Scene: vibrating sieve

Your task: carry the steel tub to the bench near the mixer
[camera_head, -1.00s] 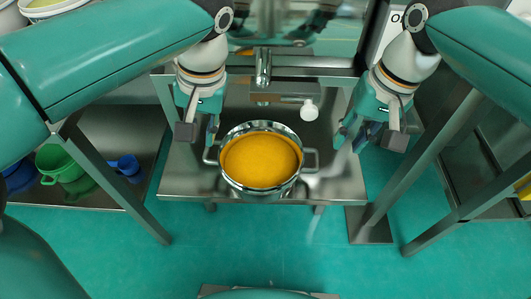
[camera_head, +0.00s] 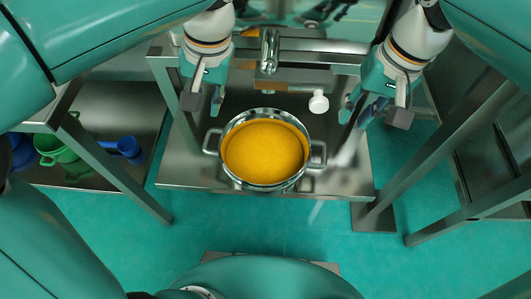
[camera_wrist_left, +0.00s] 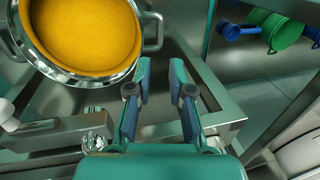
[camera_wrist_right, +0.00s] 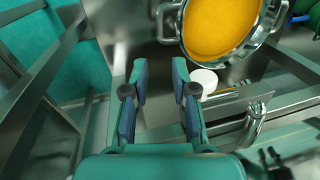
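The steel tub (camera_head: 265,186), full of orange-yellow contents, stands upright on a low steel platform (camera_head: 185,172), with a loop handle on its left and another on its right. My left gripper (camera_head: 203,106) is open and empty above and behind the left handle, apart from the tub. In the left wrist view the tub (camera_wrist_left: 125,75) is at upper left, beyond the open fingers (camera_wrist_left: 161,85). My right gripper (camera_head: 369,112) is open and empty to the right of and behind the right handle. In the right wrist view the tub (camera_wrist_right: 266,44) is at upper right, clear of the fingers (camera_wrist_right: 157,85). The mixer cannot be made out.
A steel spout (camera_head: 269,50) and a white knob (camera_head: 318,102) are just behind the tub. A left side shelf holds a green tub (camera_head: 55,150) and a blue scoop (camera_head: 128,148). Steel frame legs stand on both sides. The green floor in front is clear.

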